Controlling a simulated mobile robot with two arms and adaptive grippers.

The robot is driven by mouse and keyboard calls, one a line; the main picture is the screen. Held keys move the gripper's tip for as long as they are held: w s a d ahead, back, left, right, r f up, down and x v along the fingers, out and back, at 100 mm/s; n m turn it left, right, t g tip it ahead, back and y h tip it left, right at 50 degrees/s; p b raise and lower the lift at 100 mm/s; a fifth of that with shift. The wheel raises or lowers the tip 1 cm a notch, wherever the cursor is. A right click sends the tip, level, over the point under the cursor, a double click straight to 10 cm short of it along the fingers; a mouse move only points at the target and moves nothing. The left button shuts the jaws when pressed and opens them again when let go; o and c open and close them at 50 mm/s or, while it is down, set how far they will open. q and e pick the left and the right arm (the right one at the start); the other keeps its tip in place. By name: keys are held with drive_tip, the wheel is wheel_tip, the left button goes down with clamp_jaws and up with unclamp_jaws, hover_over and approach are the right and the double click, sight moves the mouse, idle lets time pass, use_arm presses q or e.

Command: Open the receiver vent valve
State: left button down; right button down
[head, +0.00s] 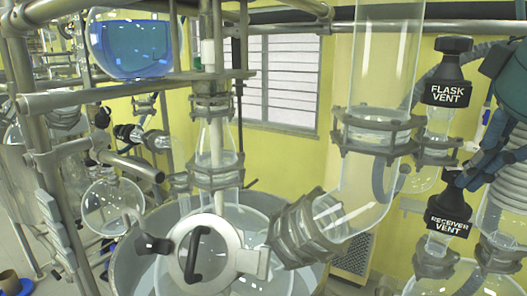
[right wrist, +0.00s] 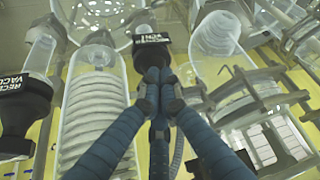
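The receiver vent valve (head: 450,215) is a black cap with a white "RECEIVER VENT" label, upright on a glass neck at the lower right of the head view. In the right wrist view its black body (right wrist: 152,40) shows at top centre, label upside down. My right gripper (head: 462,178) comes in from the right edge. Its blue fingers (right wrist: 158,78) converge and are closed around the valve's narrow top knob, which they mostly hide. My left gripper is not in the head view.
The similar black flask vent valve (head: 447,92) stands just above and behind. A black vacuum-labelled valve (right wrist: 22,105) is at the left in the wrist view, beside a glass coil condenser (right wrist: 93,110). Clamped glass pipe (head: 358,195) stands left of the valve.

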use_arm(q)
drive_tip(key=shift+a+r, duration=0.1)
drive_tip(key=shift+a, duration=0.15)
use_arm(e)
drive_tip(key=shift+w, duration=0.1)
use_arm(q)
drive_tip(key=shift+s+r+p, duration=0.15)
drive_tip(key=shift+r+p, duration=0.15)
drive_tip(key=shift+p, duration=0.1)
use_arm(e)
drive_tip(key=shift+w+d, duration=0.1)
drive_tip(key=shift+d, duration=0.2)
drive_tip(key=shift+d, duration=0.1)
